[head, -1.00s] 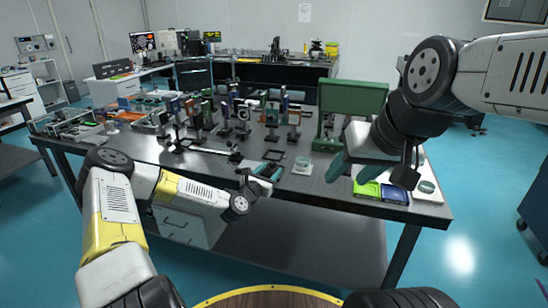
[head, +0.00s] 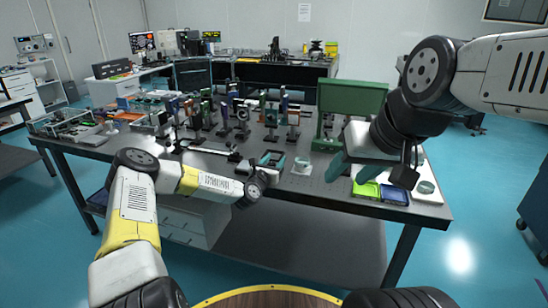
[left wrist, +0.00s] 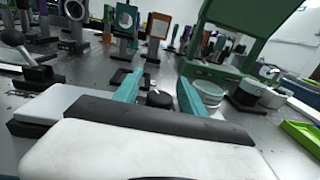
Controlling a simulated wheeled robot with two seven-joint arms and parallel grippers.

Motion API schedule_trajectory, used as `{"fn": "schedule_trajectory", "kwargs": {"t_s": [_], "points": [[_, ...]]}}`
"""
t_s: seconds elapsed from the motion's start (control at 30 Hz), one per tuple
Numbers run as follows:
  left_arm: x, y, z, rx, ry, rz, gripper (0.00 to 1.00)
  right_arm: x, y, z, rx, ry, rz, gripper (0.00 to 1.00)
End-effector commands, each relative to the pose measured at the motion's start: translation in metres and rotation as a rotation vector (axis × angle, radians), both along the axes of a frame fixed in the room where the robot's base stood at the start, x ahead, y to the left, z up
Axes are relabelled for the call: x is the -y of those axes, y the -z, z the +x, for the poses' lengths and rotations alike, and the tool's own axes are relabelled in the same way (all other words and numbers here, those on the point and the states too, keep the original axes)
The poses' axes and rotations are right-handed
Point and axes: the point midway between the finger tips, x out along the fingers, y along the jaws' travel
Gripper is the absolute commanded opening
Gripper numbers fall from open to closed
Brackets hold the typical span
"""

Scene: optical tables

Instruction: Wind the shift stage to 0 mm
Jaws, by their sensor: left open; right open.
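My left gripper (head: 272,159) is open over the front middle of the optical table (head: 130,150). In the left wrist view, its two teal fingers (left wrist: 160,92) point ahead with a gap between them. A small black knob-like part (left wrist: 158,98) shows in that gap, with a low black base (left wrist: 122,77) just beyond. This may be the shift stage, but I cannot tell for sure. I see no contact, and no scale reading is legible. My right gripper (head: 344,170) is open and empty above the table's right part, in front of the green frame.
A clear round dish (head: 302,165) stands close right of my left gripper; it also shows in the left wrist view (left wrist: 208,93). Several post-mounted optics crowd behind. A green frame (head: 350,97) stands at right. Green (head: 368,189) and blue (head: 394,194) trays lie at the right front.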

Motion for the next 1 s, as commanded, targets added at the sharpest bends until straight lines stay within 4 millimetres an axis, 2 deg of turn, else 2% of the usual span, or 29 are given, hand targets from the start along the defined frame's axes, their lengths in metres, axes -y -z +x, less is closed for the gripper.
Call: {"fn": "schedule_trajectory", "kwargs": {"t_s": [0.1, 0.13, 0.37, 0.73, 1.0], "points": [[-0.0002, 0.0001, -0.0001, 0.000, 0.000, 0.000, 0.49, 0.0000, 0.0000, 0.0000, 0.000, 0.000, 0.000, 0.49], [-0.0002, 0.0001, -0.0001, 0.000, 0.000, 0.000, 0.45, 0.0000, 0.0000, 0.0000, 0.000, 0.000, 0.000, 0.49], [-0.0003, -0.0001, -0.0003, 0.000, 0.000, 0.000, 0.00, 0.0000, 0.0000, 0.0000, 0.000, 0.000, 0.000, 0.49], [-0.0005, -0.0004, -0.0002, 0.001, -0.039, -0.001, 0.00, 0.0000, 0.0000, 0.0000, 0.000, 0.000, 0.000, 0.49], [-0.0041, 0.0000, 0.0008, -0.001, -0.201, -0.004, 0.00, 0.0000, 0.0000, 0.0000, 0.000, 0.000, 0.000, 0.49]]}}
